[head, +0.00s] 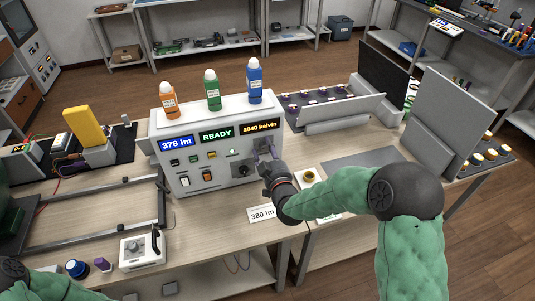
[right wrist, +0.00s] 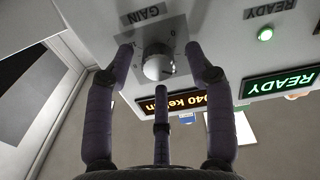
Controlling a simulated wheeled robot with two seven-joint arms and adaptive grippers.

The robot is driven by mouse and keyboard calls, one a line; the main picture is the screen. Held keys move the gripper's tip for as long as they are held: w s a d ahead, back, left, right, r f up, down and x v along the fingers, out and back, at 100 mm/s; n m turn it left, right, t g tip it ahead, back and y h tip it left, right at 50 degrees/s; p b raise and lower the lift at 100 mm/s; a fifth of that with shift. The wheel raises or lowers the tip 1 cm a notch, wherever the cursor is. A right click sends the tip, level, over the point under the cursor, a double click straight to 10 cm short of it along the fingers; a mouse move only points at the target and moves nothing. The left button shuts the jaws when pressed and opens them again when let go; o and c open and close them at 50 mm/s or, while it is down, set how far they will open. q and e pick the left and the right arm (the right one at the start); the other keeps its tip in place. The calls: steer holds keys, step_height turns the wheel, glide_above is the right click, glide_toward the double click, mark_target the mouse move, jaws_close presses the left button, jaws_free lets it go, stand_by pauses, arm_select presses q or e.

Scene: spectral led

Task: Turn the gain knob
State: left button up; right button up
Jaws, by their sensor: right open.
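The gain knob (right wrist: 157,63) is a round silvery knob on a square grey plate marked GAIN, seen upside down in the right wrist view. My right gripper (head: 268,155) is open at the right part of the instrument's front panel. Its three purple fingers stand around the knob, with visible space beside it; I cannot tell whether any finger touches. In the head view the gripper hides the knob. The white instrument (head: 212,180) shows 378 lm (head: 176,142), READY (head: 217,134) and 3040 kelvin. A card (head: 262,213) before it reads 380 lm. My left gripper is out of view.
Orange (head: 169,101), green (head: 212,91) and blue (head: 254,82) bottles stand on the instrument. A metal frame (head: 88,227) lies to its left, and a small white box (head: 143,250) stands in front. Grey upright panels (head: 445,115) stand at the right.

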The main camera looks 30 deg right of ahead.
steer(key=v, duration=1.2)
